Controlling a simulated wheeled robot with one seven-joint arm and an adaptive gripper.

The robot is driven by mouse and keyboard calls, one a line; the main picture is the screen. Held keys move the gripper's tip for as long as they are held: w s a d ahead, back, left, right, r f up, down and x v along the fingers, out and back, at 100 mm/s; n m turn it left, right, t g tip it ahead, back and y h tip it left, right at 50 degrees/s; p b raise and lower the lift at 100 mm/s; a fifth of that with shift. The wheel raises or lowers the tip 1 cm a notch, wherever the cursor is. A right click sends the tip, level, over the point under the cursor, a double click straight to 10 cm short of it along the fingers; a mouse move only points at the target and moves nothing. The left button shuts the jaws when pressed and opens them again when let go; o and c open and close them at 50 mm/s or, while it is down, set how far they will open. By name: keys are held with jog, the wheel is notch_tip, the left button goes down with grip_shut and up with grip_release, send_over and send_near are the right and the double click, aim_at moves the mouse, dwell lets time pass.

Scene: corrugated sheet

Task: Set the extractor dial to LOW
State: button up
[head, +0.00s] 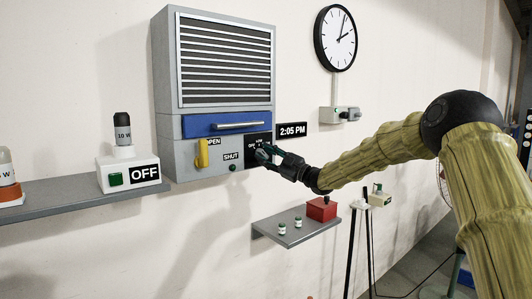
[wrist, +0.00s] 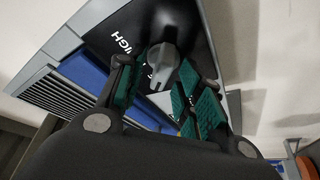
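The extractor (head: 226,60) is a grey wall unit with a slatted front. Its black dial panel (head: 258,138) is at the lower right, partly hidden by my gripper (head: 267,153). In the wrist view, the grey dial knob (wrist: 163,62) sits on the black panel, with HIGH readable to its upper left. Other lettering is partly covered. My gripper (wrist: 155,72) is open, with its green-padded fingers apart on either side of the knob. I cannot tell whether either finger touches it. The LOW mark cannot be made out clearly.
A blue drawer front (head: 226,123) with a bar handle is above the dial panel. A yellow lever (head: 202,154) hangs to the left, near OPEN and SHUT labels. A small shelf (head: 295,232) with a red box (head: 321,209) is below my arm.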

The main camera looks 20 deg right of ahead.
jog(key=shift+w+a, duration=0.1)
grip_shut()
jog(key=shift+m, duration=0.3)
jog(key=m+t+b, duration=0.1)
jog(key=m+b, duration=0.2)
jog(key=shift+f+h, duration=0.2)
jog(key=shift+h, duration=0.2)
jog(key=m+t+b, duration=0.1)
jog(key=m, duration=0.1)
jog(key=m+t+h+b, duration=0.1)
jog(key=m, duration=0.1)
jog(key=shift+r+m+h+b, duration=0.1)
jog(key=shift+m+h+b, duration=0.2)
jog(key=shift+b, duration=0.05)
jog(key=shift+r+m+t+h+b, duration=0.1)
jog(key=shift+m+t+h+b, duration=0.3)
jog(key=shift+m, duration=0.65)
jog(key=shift+r+m+t+h+b, duration=0.15)
jog(key=shift+m+h+b, duration=0.3)
jog(key=shift+m, duration=0.6)
